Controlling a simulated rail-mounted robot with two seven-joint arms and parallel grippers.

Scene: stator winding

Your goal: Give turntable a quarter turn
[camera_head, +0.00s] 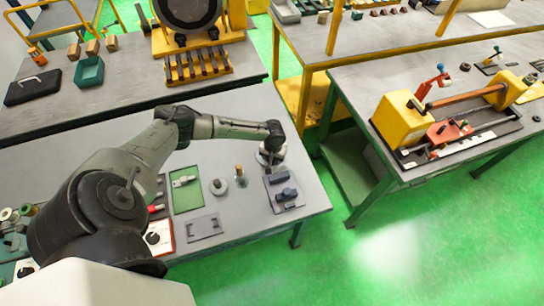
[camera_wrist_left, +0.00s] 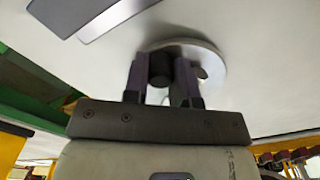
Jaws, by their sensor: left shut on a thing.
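The turntable (camera_head: 264,161) is a small round pale disc on the grey workbench, near the bench's right edge in the head view. My left arm reaches over the bench, and my left gripper (camera_head: 271,150) is down at the disc, covering part of it. In the left wrist view the disc of the turntable (camera_wrist_left: 211,63) lies beyond the fingertips. The two fingers of the left gripper (camera_wrist_left: 161,68) stand on either side of a dark upright post at the disc and are shut on it. My right gripper is not in view.
A dark fixture plate (camera_head: 285,206) lies in front of the turntable. A ring (camera_head: 218,187), a green mat (camera_head: 186,196) and a grey plate (camera_head: 204,227) lie to the left. A yellow winding machine (camera_head: 402,120) stands on a separate table at right.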

